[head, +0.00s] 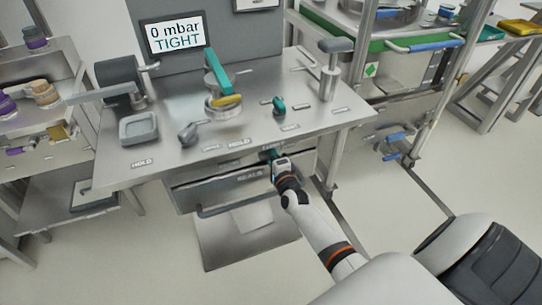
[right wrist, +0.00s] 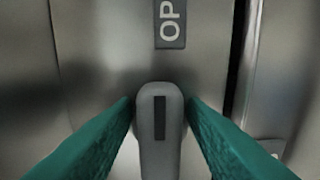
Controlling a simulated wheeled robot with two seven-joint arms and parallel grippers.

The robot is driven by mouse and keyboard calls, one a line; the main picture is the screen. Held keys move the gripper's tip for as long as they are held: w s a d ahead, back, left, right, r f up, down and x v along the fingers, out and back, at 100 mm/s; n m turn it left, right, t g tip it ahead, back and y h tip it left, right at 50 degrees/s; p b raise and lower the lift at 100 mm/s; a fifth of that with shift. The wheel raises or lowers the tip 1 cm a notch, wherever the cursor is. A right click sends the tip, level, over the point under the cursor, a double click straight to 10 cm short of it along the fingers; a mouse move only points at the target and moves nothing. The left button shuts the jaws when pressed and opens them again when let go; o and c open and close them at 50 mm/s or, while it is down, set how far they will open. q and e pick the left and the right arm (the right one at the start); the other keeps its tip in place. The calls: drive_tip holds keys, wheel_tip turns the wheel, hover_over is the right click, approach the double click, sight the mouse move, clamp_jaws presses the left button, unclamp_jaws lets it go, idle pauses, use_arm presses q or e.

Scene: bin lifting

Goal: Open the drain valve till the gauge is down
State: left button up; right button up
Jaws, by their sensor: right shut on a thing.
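The gauge (head: 177,36) is a screen on the grey upright panel behind the bench in the head view; it reads "0 mbar TIGHT". My right gripper (head: 273,157) is at the bench's front face, just under the top's front edge. In the right wrist view its two teal fingers (right wrist: 160,108) are shut on a grey valve handle (right wrist: 158,145), one on each side. The handle has a dark line along it, standing upright in the picture. A label (right wrist: 170,22) above it starts with "OP"; the rest is cut off. My left gripper is out of view.
The steel bench top (head: 160,165) carries a clamp with a teal handle (head: 217,70), a small teal knob (head: 279,104), a grey lever (head: 188,132) and a grey-topped post (head: 335,46). A drawer with a bar (head: 235,201) is below. Floor in front is clear.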

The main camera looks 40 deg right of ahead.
idle(0.4)
drive_tip(key=o, duration=0.6)
drive_tip(key=shift+a, duration=0.1)
drive_tip(key=shift+w, duration=0.15)
drive_tip(key=v, duration=1.2)
drive_tip(key=shift+p, duration=0.3)
drive_tip(key=shift+f, duration=0.1)
